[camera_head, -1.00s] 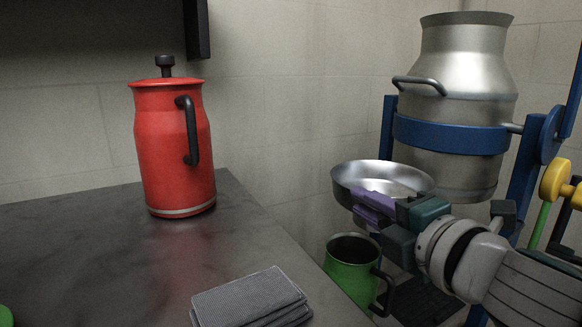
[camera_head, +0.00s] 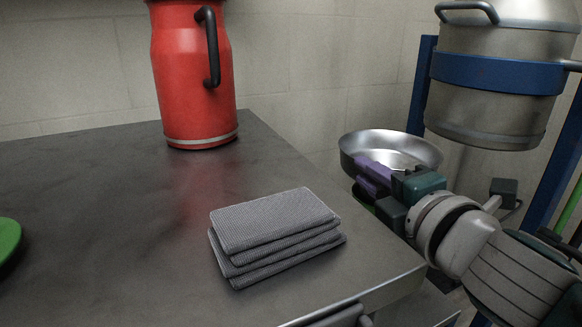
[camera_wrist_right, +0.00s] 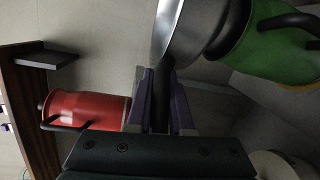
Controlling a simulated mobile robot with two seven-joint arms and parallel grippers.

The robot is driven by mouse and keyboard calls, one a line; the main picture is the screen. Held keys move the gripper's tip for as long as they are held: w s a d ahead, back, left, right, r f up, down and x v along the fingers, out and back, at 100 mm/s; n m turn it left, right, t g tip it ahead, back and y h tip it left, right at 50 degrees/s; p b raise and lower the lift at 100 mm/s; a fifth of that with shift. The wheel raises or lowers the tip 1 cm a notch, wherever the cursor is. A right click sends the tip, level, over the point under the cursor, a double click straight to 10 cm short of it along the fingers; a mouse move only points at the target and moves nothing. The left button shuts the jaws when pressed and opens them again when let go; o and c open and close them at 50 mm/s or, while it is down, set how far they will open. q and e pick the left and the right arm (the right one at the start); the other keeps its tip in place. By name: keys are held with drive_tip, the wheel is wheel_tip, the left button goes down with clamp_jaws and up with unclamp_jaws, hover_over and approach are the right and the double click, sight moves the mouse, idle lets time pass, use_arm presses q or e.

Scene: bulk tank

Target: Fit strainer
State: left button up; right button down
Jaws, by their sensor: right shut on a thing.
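The strainer (camera_head: 392,153) is a shiny round metal bowl, upright beside the table's right edge. My right gripper (camera_head: 372,176), with purple fingers, is shut on it at its near side; the fingers (camera_wrist_right: 161,100) hold a dark part of it in the wrist view. The bowl's wall (camera_wrist_right: 168,28) also shows there. A green can (camera_wrist_right: 272,45) with a dark handle is directly beneath the strainer. The strainer's grey underside meets the can's mouth in the wrist view; I cannot tell whether it is seated. In the head view the strainer mostly hides this can. My left gripper is not in view.
A grey table (camera_head: 120,200) bears a red can (camera_head: 195,85) and a stack of folded grey cloths (camera_head: 275,235). A green thing (camera_head: 8,240) shows at the left edge. A large metal can (camera_head: 490,95) hangs in a blue frame (camera_head: 422,85) behind the strainer.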

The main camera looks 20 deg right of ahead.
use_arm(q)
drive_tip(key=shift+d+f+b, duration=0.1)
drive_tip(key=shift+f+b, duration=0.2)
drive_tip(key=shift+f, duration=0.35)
use_arm(e)
drive_tip(key=shift+f, duration=0.65)
drive_tip(key=c, duration=0.8)
unclamp_jaws()
drive_tip(key=shift+o, duration=0.3)
